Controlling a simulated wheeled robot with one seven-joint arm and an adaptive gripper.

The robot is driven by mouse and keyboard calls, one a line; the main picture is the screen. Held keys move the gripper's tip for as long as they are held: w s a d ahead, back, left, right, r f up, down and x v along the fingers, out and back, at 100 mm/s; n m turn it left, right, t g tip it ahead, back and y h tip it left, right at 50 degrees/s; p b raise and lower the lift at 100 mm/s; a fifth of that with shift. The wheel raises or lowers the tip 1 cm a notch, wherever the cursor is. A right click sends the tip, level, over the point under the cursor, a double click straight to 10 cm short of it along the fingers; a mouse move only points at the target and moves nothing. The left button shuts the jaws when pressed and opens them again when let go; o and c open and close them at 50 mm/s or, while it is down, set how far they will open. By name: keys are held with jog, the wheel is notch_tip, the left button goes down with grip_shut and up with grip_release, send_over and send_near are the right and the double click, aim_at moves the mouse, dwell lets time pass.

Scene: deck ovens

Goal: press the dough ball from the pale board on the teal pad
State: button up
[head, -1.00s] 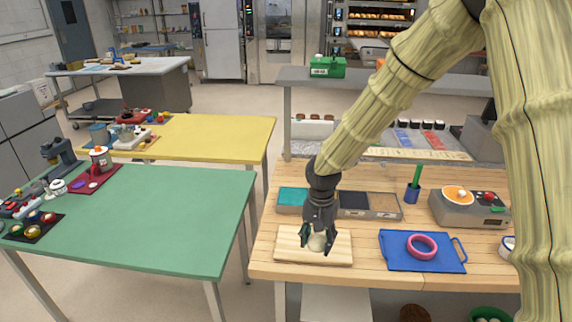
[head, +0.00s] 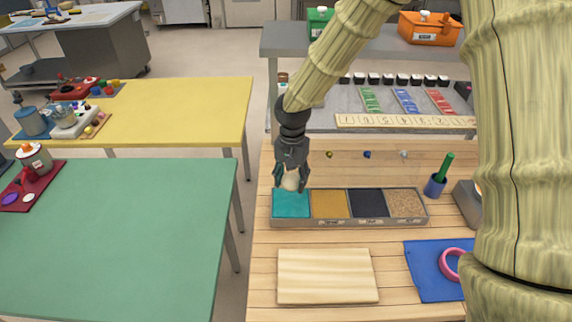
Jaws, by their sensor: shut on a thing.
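My gripper (head: 290,182) is shut on the dough ball (head: 290,181), a small cream-coloured ball. It holds the ball at the back part of the teal pad (head: 291,206). Whether the ball touches the pad or hangs just above it, I cannot tell. The teal pad is the leftmost square in a grey tray (head: 350,223) with several compartments. The pale board (head: 327,276) lies in front of the tray on the wooden table and is empty.
Beside the teal pad are a mustard pad (head: 329,204), a dark pad (head: 367,203) and a speckled tan pad (head: 405,203). A blue cup (head: 435,186) with a green stick stands right of the tray. A blue board (head: 430,271) with a pink ring lies at the front right.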

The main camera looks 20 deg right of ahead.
aim_at(291, 201)
jog(key=shift+a, duration=0.1)
jog(key=shift+s, duration=0.1)
jog(key=shift+s+f+b, duration=0.15)
jog(key=shift+s+b, duration=0.4)
jog(key=shift+s, duration=0.1)
jog(key=shift+f, duration=0.4)
jog(key=shift+w+f+b, duration=0.35)
jog(key=shift+f+b, duration=0.1)
jog(key=shift+f, duration=0.2)
jog(key=shift+w+f+b, duration=0.3)
jog(key=shift+f+b, duration=0.1)
jog(key=shift+f, duration=0.5)
jog(key=shift+s+f+b, duration=0.35)
jog(key=shift+s+b, duration=0.05)
jog(key=shift+b, duration=0.3)
jog(key=shift+w+f, duration=0.25)
jog(key=shift+f, duration=0.15)
jog(key=shift+r, duration=0.1)
